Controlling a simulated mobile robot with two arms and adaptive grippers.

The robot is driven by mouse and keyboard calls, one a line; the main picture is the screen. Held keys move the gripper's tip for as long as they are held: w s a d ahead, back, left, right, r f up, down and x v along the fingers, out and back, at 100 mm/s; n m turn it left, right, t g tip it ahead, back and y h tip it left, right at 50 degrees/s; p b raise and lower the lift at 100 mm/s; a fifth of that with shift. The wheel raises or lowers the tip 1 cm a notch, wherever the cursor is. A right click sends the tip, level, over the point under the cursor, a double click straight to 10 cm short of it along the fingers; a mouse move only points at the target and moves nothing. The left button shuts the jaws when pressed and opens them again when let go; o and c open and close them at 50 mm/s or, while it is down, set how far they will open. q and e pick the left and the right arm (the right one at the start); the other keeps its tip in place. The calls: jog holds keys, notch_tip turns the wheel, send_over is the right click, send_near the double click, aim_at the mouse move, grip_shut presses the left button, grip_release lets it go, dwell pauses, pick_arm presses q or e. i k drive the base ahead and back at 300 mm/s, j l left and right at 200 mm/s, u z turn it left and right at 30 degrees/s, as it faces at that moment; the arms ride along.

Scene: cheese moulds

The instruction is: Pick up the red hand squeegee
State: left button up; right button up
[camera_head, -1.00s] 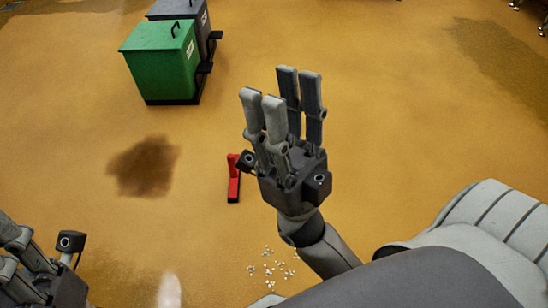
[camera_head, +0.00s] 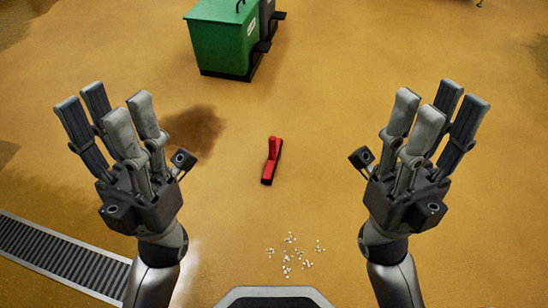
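The red hand squeegee (camera_head: 272,158) lies on the yellow-brown floor near the middle of the head view, with a dark edge along its lower end. My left gripper (camera_head: 112,122) is raised at the left, fingers spread and empty, well apart from the squeegee. My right gripper (camera_head: 435,125) is raised at the right, also spread and empty, apart from the squeegee. Nothing covers the squeegee.
A green bin (camera_head: 222,40) and a dark grey bin (camera_head: 267,18) with pedals stand at the top. A dark wet patch (camera_head: 193,130) lies left of the squeegee. White crumbs (camera_head: 290,255) lie below it. A floor drain grate (camera_head: 60,250) runs at lower left. The floor around the squeegee is clear.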

aim_at(275, 143)
jog(key=z, duration=0.45)
jog(key=i+j+z, duration=0.2)
jog(key=j+z, duration=0.15)
jog(key=i+j+z, duration=0.1)
jog(key=j+z, duration=0.3)
jog(key=i+j+z, duration=0.1)
jog(key=j+z, duration=0.25)
jog(key=i+j+z, duration=0.1)
jog(key=j, duration=1)
